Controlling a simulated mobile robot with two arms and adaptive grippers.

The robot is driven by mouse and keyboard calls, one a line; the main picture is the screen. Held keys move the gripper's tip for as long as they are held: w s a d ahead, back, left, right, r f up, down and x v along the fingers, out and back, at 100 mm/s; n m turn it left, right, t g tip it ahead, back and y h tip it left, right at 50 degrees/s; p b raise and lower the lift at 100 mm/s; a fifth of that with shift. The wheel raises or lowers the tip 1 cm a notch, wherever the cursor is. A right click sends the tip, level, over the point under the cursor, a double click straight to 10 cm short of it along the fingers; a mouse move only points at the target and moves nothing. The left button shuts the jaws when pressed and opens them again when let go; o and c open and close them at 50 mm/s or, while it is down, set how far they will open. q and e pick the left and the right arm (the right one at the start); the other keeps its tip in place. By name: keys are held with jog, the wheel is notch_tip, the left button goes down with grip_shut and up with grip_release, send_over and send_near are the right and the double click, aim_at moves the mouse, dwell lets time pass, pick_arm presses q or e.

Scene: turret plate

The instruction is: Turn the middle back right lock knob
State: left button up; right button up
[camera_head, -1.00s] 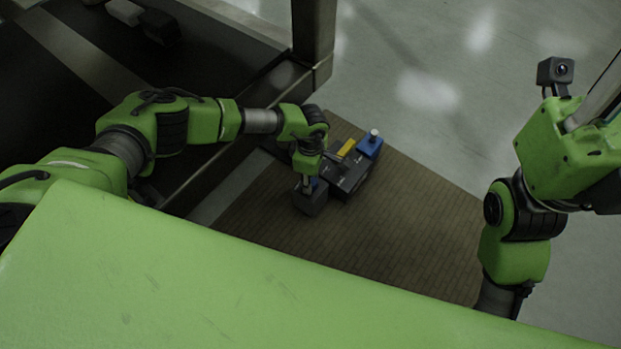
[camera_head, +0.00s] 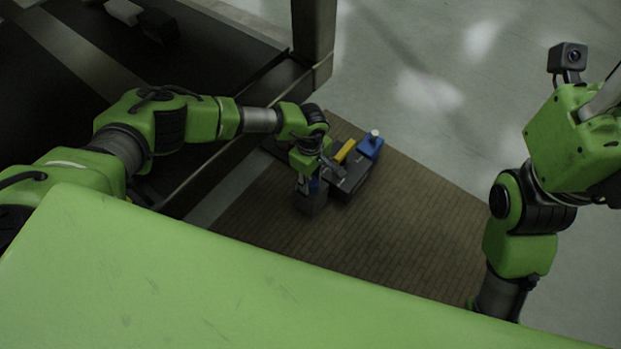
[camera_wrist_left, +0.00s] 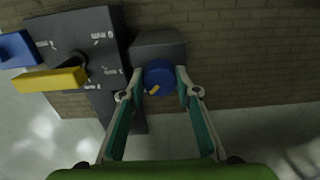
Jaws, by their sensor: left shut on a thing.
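A round blue knob (camera_wrist_left: 158,77) with a yellow mark sits on the end of a dark block (camera_wrist_left: 160,44) in the left wrist view. The fingertips of my left gripper (camera_wrist_left: 160,84) are on either side of the knob and shut on it. In the head view, my left gripper (camera_head: 309,180) points down onto the dark block (camera_head: 311,203), and its wrist largely hides the knob. A larger dark plate (camera_wrist_left: 80,42) with white markings stands beside the block. My right gripper is out of the head view; only the right arm shows.
A yellow bar (camera_head: 345,152) and a blue block (camera_head: 370,147) with a pale knob adjoin the plate. They stand on a brown brick-patterned surface (camera_head: 400,235), clear to the front and right. A dark shelf frame (camera_head: 314,45) rises behind my left arm.

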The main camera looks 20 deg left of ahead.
aim_at(311, 181)
pick_arm(q)
jog(key=o, duration=1.1)
notch_tip(311, 181, up, 12)
jog(key=shift+r, duration=0.1)
